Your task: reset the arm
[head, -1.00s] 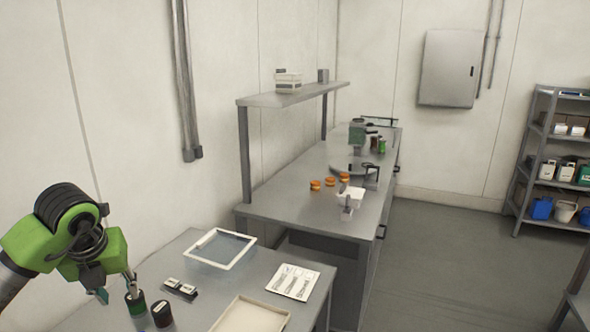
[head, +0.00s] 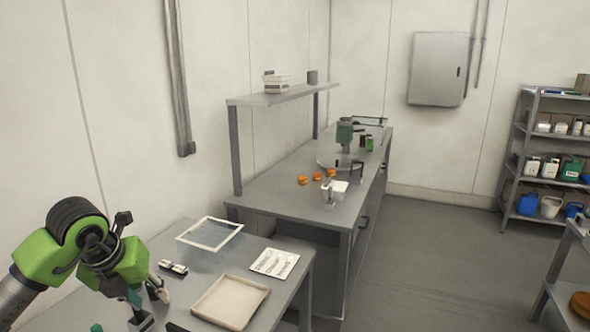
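My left gripper (head: 155,291) hangs at the lower left of the head view, over the near table (head: 222,266), at the end of my green and grey arm. Its fingers are small and partly hidden by my own wrist, so I cannot tell whether they are apart or closed. Nothing clearly shows in its grasp. Dark shapes below it at the picture's bottom edge are too cut off to tell apart. My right gripper is not in view.
The near table bears a beige tray (head: 197,305), a white frame (head: 187,241), small black-and-white pieces (head: 173,268) and a white sheet (head: 274,263). A long bench (head: 285,205) with orange rounds (head: 303,180) stands behind.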

